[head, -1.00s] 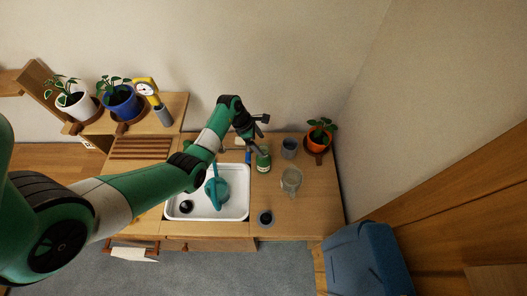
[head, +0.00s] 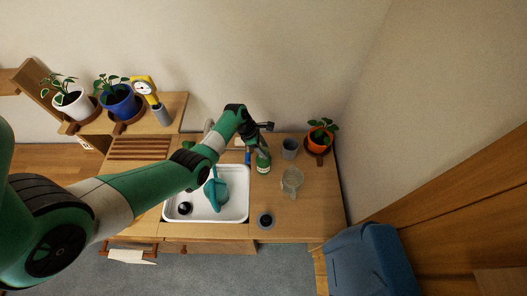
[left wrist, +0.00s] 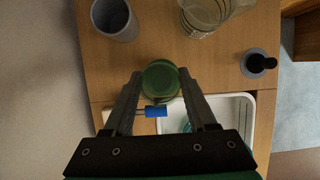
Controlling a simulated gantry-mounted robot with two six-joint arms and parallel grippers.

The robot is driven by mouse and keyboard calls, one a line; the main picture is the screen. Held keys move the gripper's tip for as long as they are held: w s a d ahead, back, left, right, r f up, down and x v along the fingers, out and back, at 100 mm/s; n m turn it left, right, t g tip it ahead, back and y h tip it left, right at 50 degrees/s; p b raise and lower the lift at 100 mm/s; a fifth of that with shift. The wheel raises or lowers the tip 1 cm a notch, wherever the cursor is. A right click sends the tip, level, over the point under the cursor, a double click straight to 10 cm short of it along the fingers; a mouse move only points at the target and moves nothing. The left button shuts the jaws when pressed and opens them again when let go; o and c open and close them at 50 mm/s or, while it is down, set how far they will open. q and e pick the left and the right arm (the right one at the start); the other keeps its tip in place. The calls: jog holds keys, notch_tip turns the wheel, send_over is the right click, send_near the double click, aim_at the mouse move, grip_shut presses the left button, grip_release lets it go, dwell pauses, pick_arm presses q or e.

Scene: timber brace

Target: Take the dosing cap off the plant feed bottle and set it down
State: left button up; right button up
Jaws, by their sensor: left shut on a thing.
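The green plant feed bottle (head: 263,165), with a pale label, stands upright on the bench just right of the white tray. My left gripper (head: 261,149) comes down over its top, which is mostly hidden in the head view. In the left wrist view, a round green top, seemingly the dosing cap (left wrist: 160,78), sits between the fingertips of my left gripper (left wrist: 161,82). The fingers are shut on it. I cannot tell whether the cap is loose from the bottle. My right gripper is not in view.
A white tray (head: 238,211) with a teal watering can (head: 215,191) is left of the bottle. A grey cup (head: 289,148), a clear jug (head: 292,180) and a grey round holder (head: 265,221) stand nearby. A blue-handled tool (left wrist: 156,111) lies close by. Bench between jug and holder is clear.

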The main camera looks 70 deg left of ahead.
pick_arm(q)
jog(key=shift+c, duration=0.9)
jog(key=shift+r, duration=0.1)
